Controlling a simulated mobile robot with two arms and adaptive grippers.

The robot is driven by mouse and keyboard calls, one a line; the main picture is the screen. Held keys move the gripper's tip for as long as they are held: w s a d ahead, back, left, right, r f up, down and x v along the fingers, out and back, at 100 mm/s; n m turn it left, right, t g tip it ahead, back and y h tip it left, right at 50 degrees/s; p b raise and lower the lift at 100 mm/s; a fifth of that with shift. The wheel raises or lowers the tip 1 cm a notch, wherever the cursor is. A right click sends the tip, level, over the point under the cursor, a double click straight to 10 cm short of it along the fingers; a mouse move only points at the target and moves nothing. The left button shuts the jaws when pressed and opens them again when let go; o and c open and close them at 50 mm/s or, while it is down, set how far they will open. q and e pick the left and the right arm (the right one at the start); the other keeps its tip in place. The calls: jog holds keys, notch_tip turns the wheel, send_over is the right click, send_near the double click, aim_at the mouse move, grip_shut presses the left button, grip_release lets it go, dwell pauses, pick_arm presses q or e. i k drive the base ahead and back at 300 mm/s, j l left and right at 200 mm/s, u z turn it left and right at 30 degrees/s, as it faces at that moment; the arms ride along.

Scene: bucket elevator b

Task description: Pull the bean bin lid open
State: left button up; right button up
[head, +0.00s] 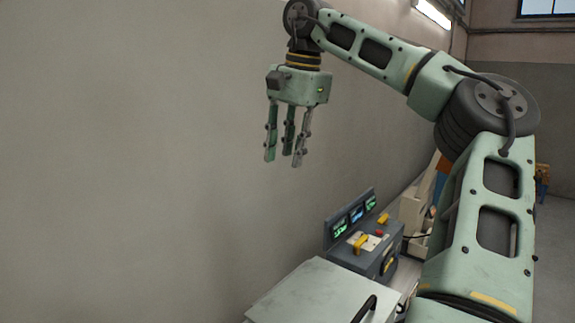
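A pale grey-green flat panel (310,293) with a black bar handle (364,309) shows at the bottom edge of the head view; it looks like the bean bin lid and is cut off by the frame. It appears to lie flat; whether it is shut cannot be told. My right gripper (284,160) hangs high in front of the wall with its fingers pointing down. Its fingers are spread apart and empty. It is well above the panel and does not touch it. My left gripper is out of view.
A plain grey wall (120,160) fills the left side. Beige and orange machinery (415,207) stands farther back, partly hidden by my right arm. Floor shows at right.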

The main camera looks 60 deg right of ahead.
aim_at(320, 290)
jog(key=k+j, duration=0.2)
jog(key=j, duration=0.15)
jog(key=k+j, duration=0.15)
jog(key=j, duration=0.2)
jog(key=k+j, duration=0.2)
jog(key=j, duration=0.2)
jog(key=k+j, duration=0.15)
jog(key=j, duration=0.2)
jog(key=k+j, duration=0.2)
jog(key=j, duration=0.15)
